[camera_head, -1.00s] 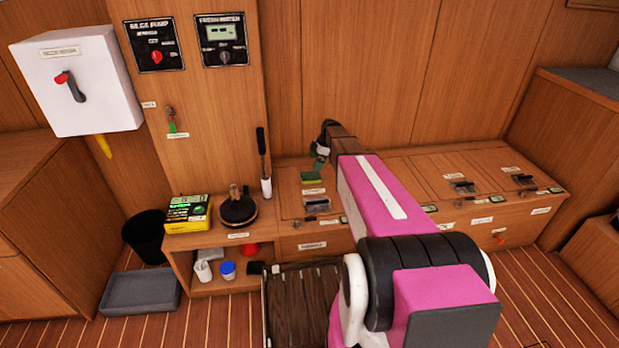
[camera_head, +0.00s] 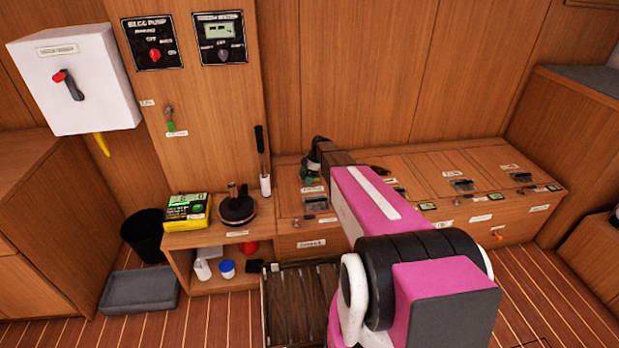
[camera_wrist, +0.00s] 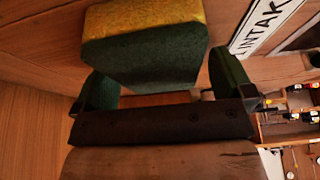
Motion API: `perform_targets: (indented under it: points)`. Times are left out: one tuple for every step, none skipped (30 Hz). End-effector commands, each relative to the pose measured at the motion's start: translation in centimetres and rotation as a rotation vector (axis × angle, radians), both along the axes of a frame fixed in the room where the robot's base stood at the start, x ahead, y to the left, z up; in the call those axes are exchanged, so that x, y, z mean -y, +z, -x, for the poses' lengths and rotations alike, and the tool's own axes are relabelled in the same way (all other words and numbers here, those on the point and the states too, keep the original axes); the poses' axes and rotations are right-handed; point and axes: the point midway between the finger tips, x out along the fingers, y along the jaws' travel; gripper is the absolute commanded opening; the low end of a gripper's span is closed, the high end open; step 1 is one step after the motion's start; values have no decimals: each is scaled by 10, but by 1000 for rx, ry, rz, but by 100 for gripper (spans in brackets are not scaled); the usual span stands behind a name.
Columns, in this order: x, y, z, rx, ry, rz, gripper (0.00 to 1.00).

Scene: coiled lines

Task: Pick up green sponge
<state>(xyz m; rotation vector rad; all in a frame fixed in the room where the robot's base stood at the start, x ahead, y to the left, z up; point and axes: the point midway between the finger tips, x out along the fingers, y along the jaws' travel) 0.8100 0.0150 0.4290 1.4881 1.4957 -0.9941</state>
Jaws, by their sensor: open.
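The green sponge (camera_wrist: 145,55) shows large in the wrist view, dark green with a yellow layer along its upper edge. My gripper (camera_wrist: 160,85) is open, with one finger at the left and one at the right of the sponge's near part. The sponge appears between or just beyond the fingertips; contact is not clear. In the head view my gripper (camera_head: 311,172) is low over the wooden locker top (camera_head: 435,165), and it hides the sponge there.
Latches and labels sit on the locker top. A black-handled tool (camera_head: 262,160) stands left of my gripper, near a round dark-based item (camera_head: 237,210) and a yellow-green box (camera_head: 187,211). A slatted panel (camera_head: 300,305) lies in front.

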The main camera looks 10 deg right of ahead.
Motion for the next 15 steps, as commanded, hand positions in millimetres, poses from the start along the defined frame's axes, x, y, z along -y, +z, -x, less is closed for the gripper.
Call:
perform_targets:
  points:
    - [0, 0, 0, 0, 0, 0, 99]
    - [0, 0, 0, 0, 0, 0, 99]
    - [0, 0, 0, 0, 0, 0, 86]
    - [0, 0, 0, 0, 0, 0, 76]
    - [0, 0, 0, 0, 0, 0, 66]
    - [0, 0, 0, 0, 0, 0, 53]
    - [0, 0, 0, 0, 0, 0, 47]
    - [0, 1, 0, 0, 0, 0, 46]
    - [0, 1, 0, 0, 0, 0, 46]
    - [0, 1, 0, 0, 0, 0, 46]
    - [0, 1, 0, 0, 0, 0, 46]
    - [0, 1, 0, 0, 0, 0, 46]
    - [0, 1, 0, 0, 0, 0, 46]
    - [0, 1, 0, 0, 0, 0, 46]
    - [0, 1, 0, 0, 0, 0, 46]
